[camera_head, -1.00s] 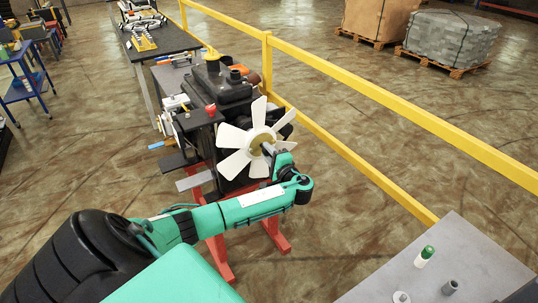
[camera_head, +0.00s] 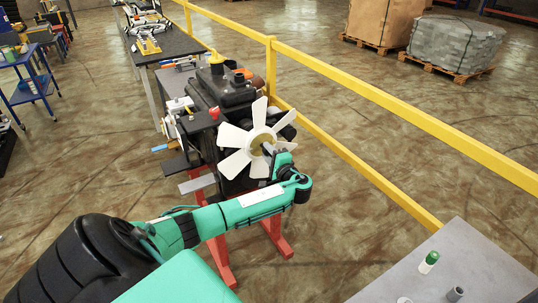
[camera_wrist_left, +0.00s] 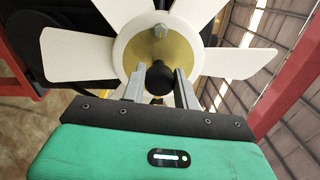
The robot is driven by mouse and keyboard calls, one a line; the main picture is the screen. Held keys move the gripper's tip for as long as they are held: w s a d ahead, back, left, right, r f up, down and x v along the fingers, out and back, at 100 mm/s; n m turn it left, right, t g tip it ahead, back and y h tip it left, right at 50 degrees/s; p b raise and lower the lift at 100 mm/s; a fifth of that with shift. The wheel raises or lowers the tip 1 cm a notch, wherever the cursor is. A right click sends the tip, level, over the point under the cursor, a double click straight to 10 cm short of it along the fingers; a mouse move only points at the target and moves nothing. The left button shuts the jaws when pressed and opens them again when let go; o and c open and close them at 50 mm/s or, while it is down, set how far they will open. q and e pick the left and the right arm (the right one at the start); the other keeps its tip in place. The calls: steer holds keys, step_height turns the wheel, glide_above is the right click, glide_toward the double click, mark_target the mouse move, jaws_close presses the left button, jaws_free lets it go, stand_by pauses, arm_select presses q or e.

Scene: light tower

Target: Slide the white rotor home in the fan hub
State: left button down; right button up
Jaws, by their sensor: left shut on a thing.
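The white rotor (camera_head: 236,161) is a bladed fan with a round white ring and a brass-coloured centre. It stands upright at the front of the dark engine (camera_head: 226,92). My left gripper (camera_head: 268,149) reaches it from the front right. In the left wrist view the gripper (camera_wrist_left: 160,82) is shut around a dark round knob (camera_wrist_left: 160,76) at the rotor's middle, with a finger on each side. The rotor (camera_wrist_left: 84,53) fills the top of that view. The hub behind the rotor is hidden, so I cannot tell how deep the rotor sits. My right gripper is not in view.
The engine rests on a red stand (camera_head: 279,237). A yellow rail (camera_head: 350,146) runs behind it. A grey table (camera_head: 455,258) at the lower right holds a green-and-white cylinder (camera_head: 428,262) and small grey parts. A dark workbench (camera_head: 165,42) stands at the back left.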

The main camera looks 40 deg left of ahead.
arm_select(q)
steer(key=shift+a+r, duration=0.15)
steer(key=c, duration=1)
jaws_free()
steer(key=shift+o, duration=0.2)
steer(key=shift+f, duration=0.2)
